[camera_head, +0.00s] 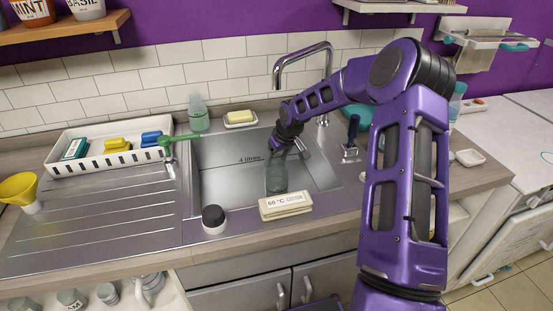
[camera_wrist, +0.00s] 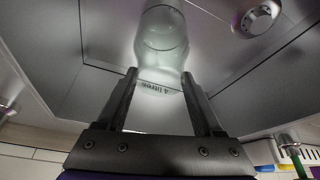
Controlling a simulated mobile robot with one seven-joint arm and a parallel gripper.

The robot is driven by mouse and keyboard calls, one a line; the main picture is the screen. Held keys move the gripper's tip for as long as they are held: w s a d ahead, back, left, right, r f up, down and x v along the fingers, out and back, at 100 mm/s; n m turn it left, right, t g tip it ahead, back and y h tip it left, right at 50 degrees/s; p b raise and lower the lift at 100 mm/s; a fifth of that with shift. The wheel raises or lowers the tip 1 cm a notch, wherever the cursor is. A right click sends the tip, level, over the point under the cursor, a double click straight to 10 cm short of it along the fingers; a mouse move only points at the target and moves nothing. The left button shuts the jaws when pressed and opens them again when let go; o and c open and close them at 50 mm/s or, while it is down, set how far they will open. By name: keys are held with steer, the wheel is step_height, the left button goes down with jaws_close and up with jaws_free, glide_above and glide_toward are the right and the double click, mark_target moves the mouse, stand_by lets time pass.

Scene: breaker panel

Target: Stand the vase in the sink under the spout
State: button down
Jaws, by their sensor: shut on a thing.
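The vase (camera_head: 276,176) is a pale translucent grey-green vessel inside the sink basin, roughly upright. My gripper (camera_head: 284,145) is shut on its upper part. In the wrist view the vase (camera_wrist: 162,35) sits between the two dark fingers of my gripper (camera_wrist: 160,78). I cannot tell whether its base touches the basin floor. The sink (camera_head: 222,185) is a steel basin with a "4 litres" mark on its wall. The chrome tap spout (camera_head: 302,52) arches over the back of the basin, its end behind and above my gripper. My gripper and arm hide part of the tap.
A "60 °C" block (camera_head: 285,205) and a black-topped round knob (camera_head: 214,218) are at the sink's front edge. A green bottle (camera_head: 198,114) and a soap dish (camera_head: 240,119) stand behind it. A white tray (camera_head: 105,148) with a green-handled brush lies left. The basin's left part is clear.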

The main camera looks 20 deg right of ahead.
stand_by(0.3)
steer(key=shift+c, duration=0.2)
jaws_free()
steer(key=shift+f, duration=0.15)
steer(key=v, duration=1.2)
steer(key=shift+p, duration=0.4)
